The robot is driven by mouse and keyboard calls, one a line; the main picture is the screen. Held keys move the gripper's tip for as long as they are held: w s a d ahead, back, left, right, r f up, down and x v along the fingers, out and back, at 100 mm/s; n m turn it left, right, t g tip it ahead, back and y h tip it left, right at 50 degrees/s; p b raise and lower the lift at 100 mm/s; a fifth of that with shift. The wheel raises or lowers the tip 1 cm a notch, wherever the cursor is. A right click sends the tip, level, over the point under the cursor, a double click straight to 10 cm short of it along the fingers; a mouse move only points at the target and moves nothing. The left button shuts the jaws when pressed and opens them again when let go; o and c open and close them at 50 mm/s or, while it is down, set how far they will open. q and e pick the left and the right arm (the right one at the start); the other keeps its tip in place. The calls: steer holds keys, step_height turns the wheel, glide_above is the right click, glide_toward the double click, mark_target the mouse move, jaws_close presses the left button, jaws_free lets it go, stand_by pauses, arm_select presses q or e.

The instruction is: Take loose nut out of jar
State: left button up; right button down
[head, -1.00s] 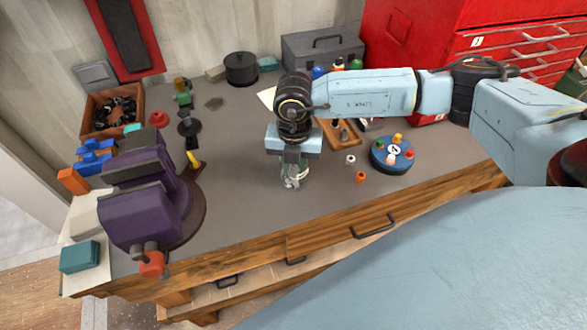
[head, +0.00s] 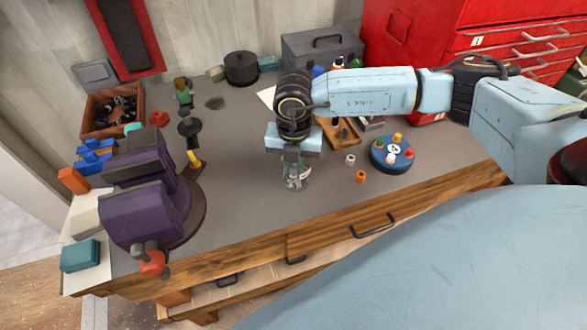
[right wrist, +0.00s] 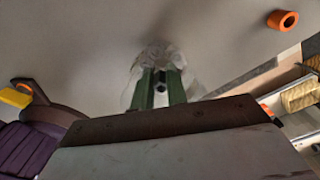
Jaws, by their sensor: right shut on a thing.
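The clear jar (head: 296,184) stands on the grey bench top near its front edge. It also shows in the right wrist view (right wrist: 133,92), with pale metal pieces at its bottom. My right gripper (head: 293,168) points down from above, its green fingers reaching into the jar. In the right wrist view the fingers (right wrist: 160,82) are close together, shut on a small dark thing, apparently the nut, mostly hidden between them. My left gripper is not in view.
A white nut (head: 350,160) and an orange nut (head: 361,176) lie right of the jar. A blue round tray (head: 392,155) with coloured knobs is farther right. A purple vise (head: 145,213) stands at left. Bench between vise and jar is clear.

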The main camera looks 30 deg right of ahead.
steer(key=shift+r, duration=0.15)
stand_by(0.8)
step_height(320, 180, up, 9)
steer(key=shift+r+b, duration=0.15)
steer(key=shift+b, duration=0.35)
steer(key=shift+r+p, duration=1.05)
steer(key=shift+r, duration=0.3)
steer(key=shift+f, duration=0.1)
